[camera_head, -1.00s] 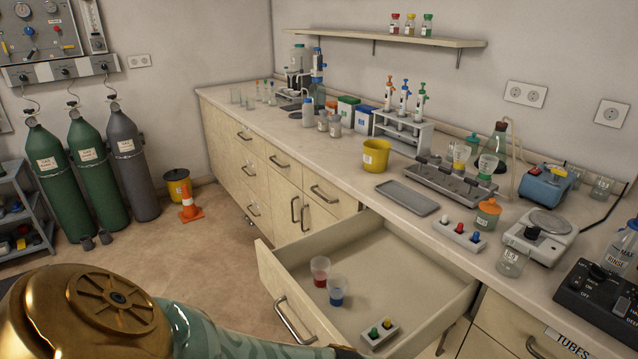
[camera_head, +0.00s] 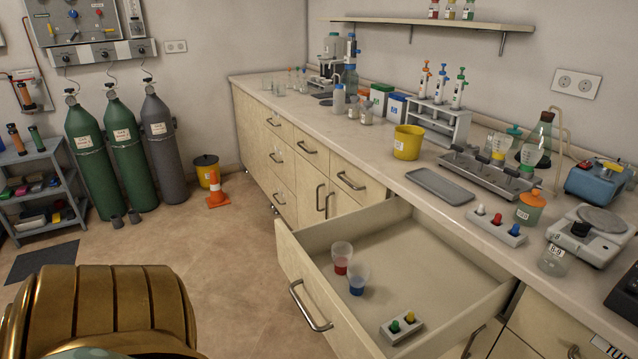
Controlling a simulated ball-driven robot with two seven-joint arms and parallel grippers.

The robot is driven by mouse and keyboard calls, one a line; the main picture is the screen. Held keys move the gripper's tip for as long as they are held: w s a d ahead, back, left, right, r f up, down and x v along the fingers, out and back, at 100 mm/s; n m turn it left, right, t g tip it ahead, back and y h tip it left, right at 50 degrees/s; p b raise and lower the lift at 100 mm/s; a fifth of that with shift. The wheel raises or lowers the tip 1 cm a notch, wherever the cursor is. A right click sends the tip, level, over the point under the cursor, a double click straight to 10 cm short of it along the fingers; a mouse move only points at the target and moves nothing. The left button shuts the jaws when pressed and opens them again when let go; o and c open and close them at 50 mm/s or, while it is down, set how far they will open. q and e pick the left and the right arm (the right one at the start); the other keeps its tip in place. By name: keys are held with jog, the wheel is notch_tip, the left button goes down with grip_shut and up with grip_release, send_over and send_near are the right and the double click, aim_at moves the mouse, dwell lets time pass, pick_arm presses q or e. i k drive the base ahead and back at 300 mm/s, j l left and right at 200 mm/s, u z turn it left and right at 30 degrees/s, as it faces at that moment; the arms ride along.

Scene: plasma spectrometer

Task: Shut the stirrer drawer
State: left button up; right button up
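The open drawer (camera_head: 440,265) is pulled far out of the bench in the middle of the view. Its front panel (camera_head: 335,320) faces lower left and carries a metal bar handle (camera_head: 309,307). A gold part of my own arm fills the lower left corner. Neither of my grippers shows, and nothing of mine is seen touching the drawer.
The bench top (camera_head: 390,160) above holds a grey tray (camera_head: 440,186), a yellow bucket (camera_head: 408,142), a pipette stand (camera_head: 440,115) and a balance (camera_head: 595,232). Open floor (camera_head: 240,260) lies left of the drawer. Gas cylinders (camera_head: 120,150) and an orange cone (camera_head: 216,190) stand farther back.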

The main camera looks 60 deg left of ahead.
aim_at(417, 265)
jog(key=j+u, duration=0.45)
jog(key=j, duration=0.15)
jog(key=j+u, duration=0.4)
jog(key=j, duration=0.2)
